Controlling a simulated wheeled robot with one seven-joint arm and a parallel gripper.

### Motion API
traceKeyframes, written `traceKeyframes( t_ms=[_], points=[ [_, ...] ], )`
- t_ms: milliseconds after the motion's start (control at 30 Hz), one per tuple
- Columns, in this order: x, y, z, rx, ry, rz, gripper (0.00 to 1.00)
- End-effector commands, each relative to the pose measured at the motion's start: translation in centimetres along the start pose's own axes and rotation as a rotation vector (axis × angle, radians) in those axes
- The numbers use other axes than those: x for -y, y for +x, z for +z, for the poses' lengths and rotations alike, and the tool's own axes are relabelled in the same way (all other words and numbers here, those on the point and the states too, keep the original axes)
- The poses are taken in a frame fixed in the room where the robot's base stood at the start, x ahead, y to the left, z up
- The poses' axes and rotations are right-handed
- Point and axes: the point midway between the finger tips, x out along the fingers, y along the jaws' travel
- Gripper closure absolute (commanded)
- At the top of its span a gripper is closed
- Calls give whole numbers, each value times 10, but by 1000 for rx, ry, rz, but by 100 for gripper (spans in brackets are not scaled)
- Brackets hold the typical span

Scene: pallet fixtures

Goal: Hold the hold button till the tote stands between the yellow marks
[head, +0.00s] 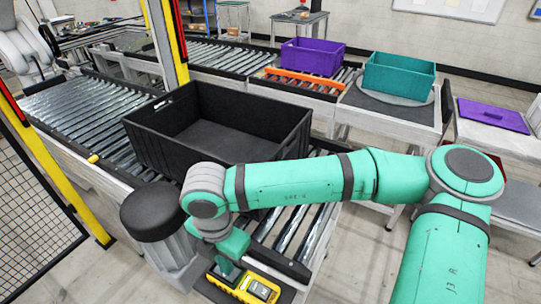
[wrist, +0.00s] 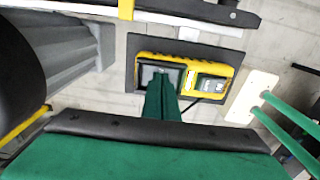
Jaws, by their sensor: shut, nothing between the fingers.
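A large black tote (head: 215,140) stands on the roller conveyor, empty as far as I see. A small yellow mark (head: 93,158) sits on the conveyor's near edge, left of the tote; no second mark shows clearly in the head view. A yellow strip (wrist: 125,10) crosses a rail in the wrist view. The yellow button box (head: 243,287) also shows in the wrist view (wrist: 212,62), with a dark square button (wrist: 147,74) and a green-lit panel. My gripper (head: 227,266) is shut and empty, its tips (wrist: 161,80) at the dark button; contact cannot be told.
A purple tote (head: 312,56) and a teal tote (head: 399,74) stand on stations behind the conveyor. A purple lid (head: 492,115) lies on a table at right. Yellow posts and a mesh fence (head: 35,200) stand at left. A dark round-topped post (head: 153,215) stands beside my gripper.

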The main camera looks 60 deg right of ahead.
Motion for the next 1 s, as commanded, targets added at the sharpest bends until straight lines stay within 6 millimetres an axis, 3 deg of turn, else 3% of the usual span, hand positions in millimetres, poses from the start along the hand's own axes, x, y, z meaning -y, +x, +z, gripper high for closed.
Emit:
traceKeyframes(
  t_ms=[533, 1000],
  points=[
    [0, -2, 0, 1, 0, 0, 100],
    [0, -58, 1, 2, 1, 1, 100]
  ],
)
